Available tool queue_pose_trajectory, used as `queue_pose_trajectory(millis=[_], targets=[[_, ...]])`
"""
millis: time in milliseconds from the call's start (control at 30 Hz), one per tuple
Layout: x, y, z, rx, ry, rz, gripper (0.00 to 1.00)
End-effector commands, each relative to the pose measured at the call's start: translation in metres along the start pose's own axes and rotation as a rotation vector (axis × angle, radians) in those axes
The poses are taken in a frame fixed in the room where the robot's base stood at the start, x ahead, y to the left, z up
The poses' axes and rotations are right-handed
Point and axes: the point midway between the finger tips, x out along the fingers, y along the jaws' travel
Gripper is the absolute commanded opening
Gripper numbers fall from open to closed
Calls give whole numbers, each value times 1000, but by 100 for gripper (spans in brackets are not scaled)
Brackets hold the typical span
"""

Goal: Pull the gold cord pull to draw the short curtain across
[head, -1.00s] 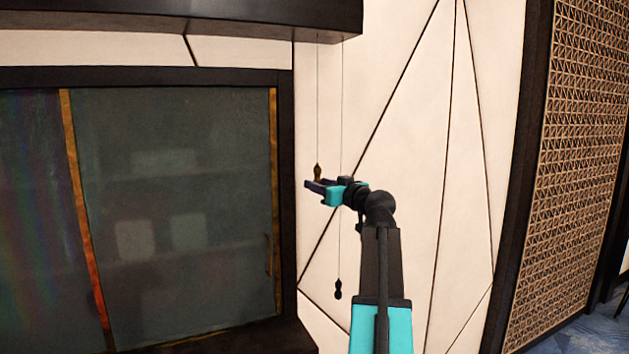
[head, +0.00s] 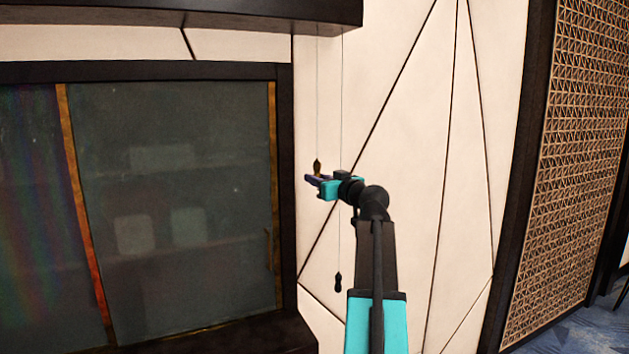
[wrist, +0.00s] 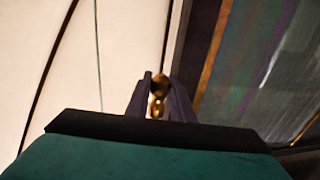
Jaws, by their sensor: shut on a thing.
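The gold cord pull (head: 317,163) hangs on a thin cord in front of the pale wall, just right of the dark cabinet frame. My gripper (head: 314,180) is at it, with the top of the pull showing above the fingers. In the wrist view the gold pull (wrist: 159,84) sits between the two purple fingers of my gripper (wrist: 160,95), which are shut on it. A second, black cord pull (head: 338,282) hangs lower on its own cord, below my gripper. The short curtain cannot be made out for certain.
A dark overhead box (head: 200,12) runs above, with both cords dropping from its right end. A glass-fronted cabinet (head: 180,200) fills the left. A patterned lattice panel (head: 575,150) stands at the right. The pale wall (head: 420,200) between is flat and clear.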

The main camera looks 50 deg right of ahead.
Motion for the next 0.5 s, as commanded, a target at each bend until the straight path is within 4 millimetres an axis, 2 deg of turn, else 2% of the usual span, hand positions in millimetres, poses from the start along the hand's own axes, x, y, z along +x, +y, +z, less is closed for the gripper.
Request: queue_pose_trajectory(millis=[267,500], targets=[[5,2,8,7,-2,-14,0],[5,3,26,7,-2,-12,0]])
